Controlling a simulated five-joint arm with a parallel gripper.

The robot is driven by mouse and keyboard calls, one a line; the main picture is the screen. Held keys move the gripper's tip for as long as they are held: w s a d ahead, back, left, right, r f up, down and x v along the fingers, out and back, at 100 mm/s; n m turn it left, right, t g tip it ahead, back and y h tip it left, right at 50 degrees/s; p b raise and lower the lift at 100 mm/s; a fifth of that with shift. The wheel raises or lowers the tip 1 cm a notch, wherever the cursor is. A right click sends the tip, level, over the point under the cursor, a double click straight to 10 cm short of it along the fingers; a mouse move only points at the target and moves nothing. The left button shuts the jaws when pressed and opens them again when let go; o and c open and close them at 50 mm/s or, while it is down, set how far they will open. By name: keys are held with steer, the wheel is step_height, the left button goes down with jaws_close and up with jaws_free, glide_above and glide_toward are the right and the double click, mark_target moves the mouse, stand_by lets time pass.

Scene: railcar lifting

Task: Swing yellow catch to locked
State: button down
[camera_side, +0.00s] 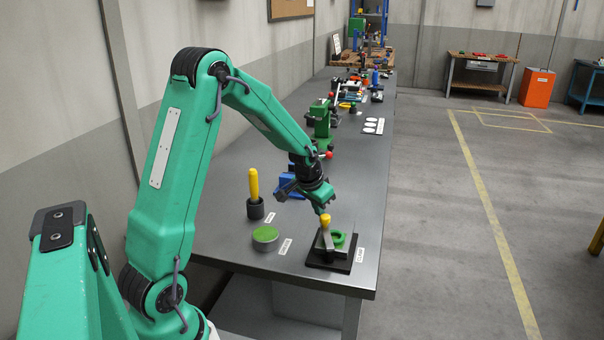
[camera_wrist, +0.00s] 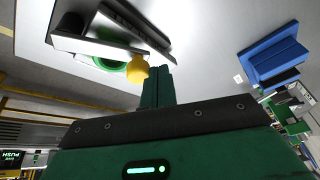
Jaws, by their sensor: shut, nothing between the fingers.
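The yellow catch (camera_side: 325,221) is a yellow knob on a pale grey lever, standing on a fixture near the table's front end. The fixture has a black base (camera_side: 322,261) and a green ring-shaped part (camera_side: 338,239) beside the lever. My gripper (camera_side: 322,209) is shut and empty, pointing down just above the knob. In the wrist view, the yellow knob (camera_wrist: 137,70) is just left of my closed fingers (camera_wrist: 159,70). I cannot tell whether they touch. The lever's pale bar (camera_wrist: 95,46) crosses in front of the green part (camera_wrist: 110,64). The catch's lower pivot is unclear.
A yellow-handled tool (camera_side: 254,184) stands in a black holder (camera_side: 255,209) at left. A round green-topped block (camera_side: 265,236) is nearer. A blue block (camera_side: 290,184) and a green machine (camera_side: 322,124) stand behind my gripper. The table's right edge is close to the fixture.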

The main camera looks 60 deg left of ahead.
steer(key=shift+w+d, duration=0.15)
steer(key=shift+w, duration=0.3)
stand_by(0.7)
steer(key=shift+s, duration=0.1)
stand_by(0.6)
steer(key=shift+s+a, duration=0.35)
steer(key=shift+a, duration=0.1)
steer(key=s+a+r, duration=0.4)
steer(key=r, duration=0.5)
steer(key=shift+s+a+r, duration=0.15)
steer(key=shift+s+a, duration=0.1)
steer(key=shift+a, duration=0.1)
